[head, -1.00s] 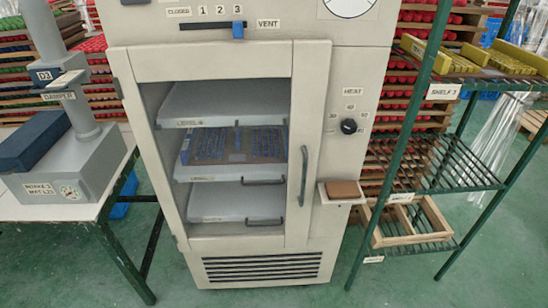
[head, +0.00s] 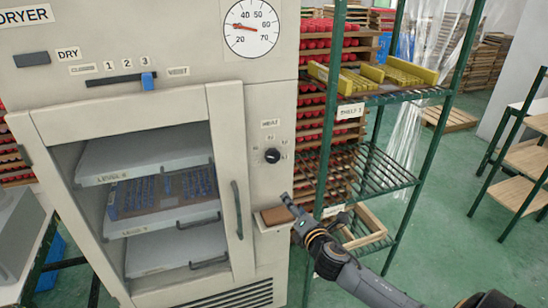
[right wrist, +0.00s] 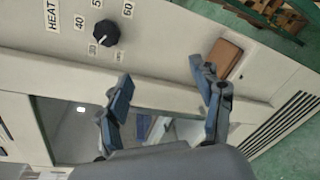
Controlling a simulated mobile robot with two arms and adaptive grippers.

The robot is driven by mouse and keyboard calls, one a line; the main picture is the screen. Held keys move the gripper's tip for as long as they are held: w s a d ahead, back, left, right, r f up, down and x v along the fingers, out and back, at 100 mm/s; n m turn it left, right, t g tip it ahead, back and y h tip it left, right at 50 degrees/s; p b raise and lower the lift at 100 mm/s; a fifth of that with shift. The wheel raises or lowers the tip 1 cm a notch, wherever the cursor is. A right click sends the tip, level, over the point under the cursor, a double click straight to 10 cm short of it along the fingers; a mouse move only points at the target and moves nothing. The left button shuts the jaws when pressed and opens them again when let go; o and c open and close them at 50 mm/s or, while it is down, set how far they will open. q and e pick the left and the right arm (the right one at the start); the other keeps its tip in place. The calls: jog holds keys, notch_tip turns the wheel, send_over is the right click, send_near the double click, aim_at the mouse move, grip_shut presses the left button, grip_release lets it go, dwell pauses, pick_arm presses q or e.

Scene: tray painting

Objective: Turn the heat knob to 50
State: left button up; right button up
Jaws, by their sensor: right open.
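The heat knob (head: 272,156) is a small black dial on the dryer's right front panel, under a HEAT label, with number labels around it. In the right wrist view the knob (right wrist: 104,33) is at the upper left, with 40 and 60 legible beside it. Its pale mark seems to face the 30 label, but is small. My right gripper (head: 289,203) is below and slightly right of the knob, in front of the panel, not touching the knob. In the right wrist view the gripper (right wrist: 160,71) is open and empty, its fingers spread. My left gripper is not in view.
A brown block (head: 277,215) rests on a small ledge below the knob, close to my right gripper. The dryer door handle (head: 237,209) is left of it. A green shelf rack (head: 325,110) stands close on the right. A round gauge (head: 252,28) is above.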

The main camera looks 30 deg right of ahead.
jog(key=n+t, duration=0.2)
send_near(273, 159)
jog(key=p+x, duration=0.2)
jog(key=x, duration=0.5)
jog(key=shift+w+d+r, duration=0.15)
jog(key=shift+w+d, duration=0.05)
jog(key=shift+w, duration=0.15)
jog(key=shift+p+x, duration=0.3)
jog(key=shift+x, duration=0.45)
jog(key=c, duration=1.1)
